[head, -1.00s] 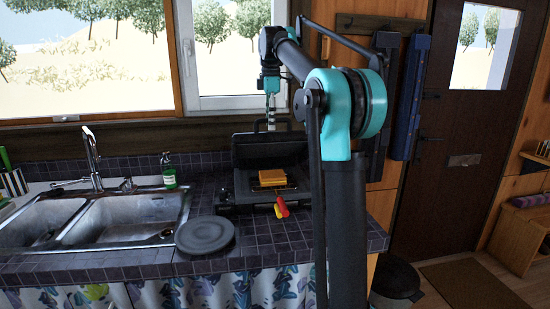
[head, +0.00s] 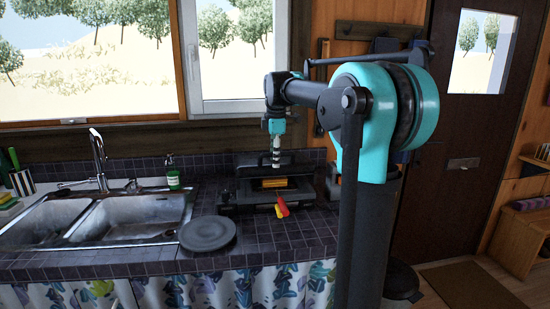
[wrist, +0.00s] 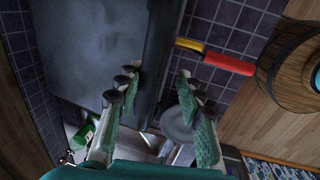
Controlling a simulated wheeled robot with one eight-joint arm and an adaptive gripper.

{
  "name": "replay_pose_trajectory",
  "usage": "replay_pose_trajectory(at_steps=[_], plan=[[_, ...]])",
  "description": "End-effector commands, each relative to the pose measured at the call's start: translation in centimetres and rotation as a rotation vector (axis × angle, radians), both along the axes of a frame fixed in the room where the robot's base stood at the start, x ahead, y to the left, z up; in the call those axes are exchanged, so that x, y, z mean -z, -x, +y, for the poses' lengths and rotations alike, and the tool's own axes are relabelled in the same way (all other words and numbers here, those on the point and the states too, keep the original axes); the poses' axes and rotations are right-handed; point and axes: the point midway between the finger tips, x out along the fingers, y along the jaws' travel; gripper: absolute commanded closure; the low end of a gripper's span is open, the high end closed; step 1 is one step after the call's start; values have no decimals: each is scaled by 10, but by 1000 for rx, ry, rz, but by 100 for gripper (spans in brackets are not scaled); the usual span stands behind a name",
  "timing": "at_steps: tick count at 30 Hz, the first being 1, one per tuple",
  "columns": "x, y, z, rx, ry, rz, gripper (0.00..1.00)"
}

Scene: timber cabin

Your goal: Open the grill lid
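The dark grill (head: 240,208) sits on the tiled counter beside the sink. Its lid (head: 248,168) is part-way open, tilted over the base, with orange-brown food (head: 287,183) showing under its front edge. In the wrist view the grey lid (wrist: 90,45) fills the upper left and hides the food. My gripper (head: 276,166) is pointing down at the lid's top edge.
A red-and-yellow utensil (head: 282,207) lies at the grill's front. A round dark plate (head: 208,234) is on the counter to the left, before the double sink (head: 135,215). The window and wall stand close behind the grill.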

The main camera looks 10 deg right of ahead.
Motion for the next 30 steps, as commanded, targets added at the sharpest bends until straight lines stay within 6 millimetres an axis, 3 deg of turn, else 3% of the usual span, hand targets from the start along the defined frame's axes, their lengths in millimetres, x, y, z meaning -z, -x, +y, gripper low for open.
replay_pose_trajectory(at_steps=[11,26,30], plan=[[-4,0,0,0,0,0,64],[-37,5,0,0,0,5,64],[-46,7,0,0,0,6,57]])
